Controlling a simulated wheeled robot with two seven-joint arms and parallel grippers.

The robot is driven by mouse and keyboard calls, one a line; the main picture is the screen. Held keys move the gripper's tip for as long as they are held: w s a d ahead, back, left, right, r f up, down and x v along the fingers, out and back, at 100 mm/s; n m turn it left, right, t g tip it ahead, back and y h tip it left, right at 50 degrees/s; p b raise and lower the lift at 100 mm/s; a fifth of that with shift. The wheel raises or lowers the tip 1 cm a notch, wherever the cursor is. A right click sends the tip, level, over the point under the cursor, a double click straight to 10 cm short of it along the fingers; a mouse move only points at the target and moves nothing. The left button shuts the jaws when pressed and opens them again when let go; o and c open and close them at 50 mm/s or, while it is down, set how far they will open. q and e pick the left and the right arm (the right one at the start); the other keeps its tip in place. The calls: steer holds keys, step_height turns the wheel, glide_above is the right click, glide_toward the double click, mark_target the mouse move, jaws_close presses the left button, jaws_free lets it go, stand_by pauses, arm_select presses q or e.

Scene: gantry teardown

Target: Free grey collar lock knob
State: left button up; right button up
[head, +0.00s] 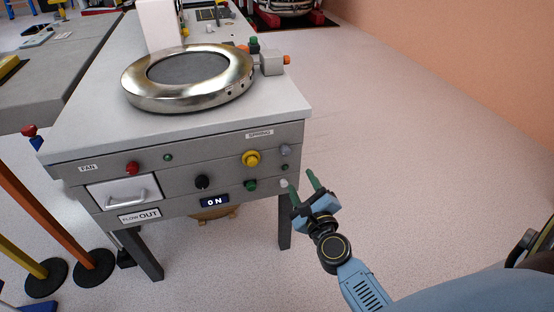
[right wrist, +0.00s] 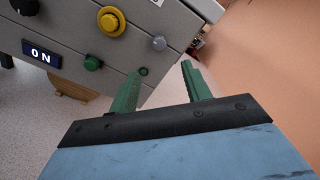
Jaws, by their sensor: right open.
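A round grey knob (head: 285,150) sits at the right end of the table's front panel, right of a yellow knob. In the right wrist view the grey knob (right wrist: 159,43) stands just beyond my fingertips, with nothing touching it. My right gripper (head: 298,178) is open and empty in front of the panel's right edge, below the grey knob. Its two green fingers also show in the right wrist view (right wrist: 162,68), spread apart. A small dark green knob (right wrist: 143,71) is close by the left fingertip; I cannot tell if they touch. My left gripper is not in view.
The panel also carries the yellow knob (head: 252,158), a green knob (head: 250,184), a black knob (head: 202,182), a red knob (head: 132,168) and an ON display (head: 214,201). A metal ring (head: 236,92) lies on top. The floor to the right is clear.

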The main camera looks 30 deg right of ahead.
mark_target(287, 153)
steer(key=x, duration=0.8)
steer(key=shift+w, duration=0.1)
steer(key=x, duration=0.3)
steer(key=shift+w+b, duration=0.2)
steer(key=shift+b, duration=0.2)
steer(key=shift+w+d, duration=0.1)
steer(key=shift+w, duration=0.3)
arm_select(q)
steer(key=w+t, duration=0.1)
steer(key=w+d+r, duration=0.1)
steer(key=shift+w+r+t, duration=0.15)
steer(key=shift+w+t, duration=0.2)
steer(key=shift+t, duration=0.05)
arm_select(e)
steer(key=c, duration=1)
